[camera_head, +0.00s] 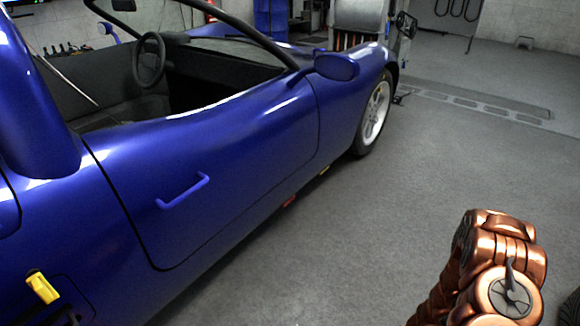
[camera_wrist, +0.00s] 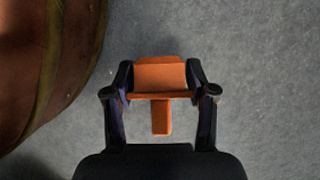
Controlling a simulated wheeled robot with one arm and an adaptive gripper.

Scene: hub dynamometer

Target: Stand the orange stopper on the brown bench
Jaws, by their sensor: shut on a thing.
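The orange stopper (camera_wrist: 160,77) shows in the wrist view, between the two dark fingers of my gripper (camera_wrist: 160,92). My gripper is shut on it. The stopper has a wide block at the top and a narrow part pointing toward the palm. Plain grey floor lies behind it. In the head view neither my gripper nor the stopper shows. I do not see a brown bench that I can be sure of in either view.

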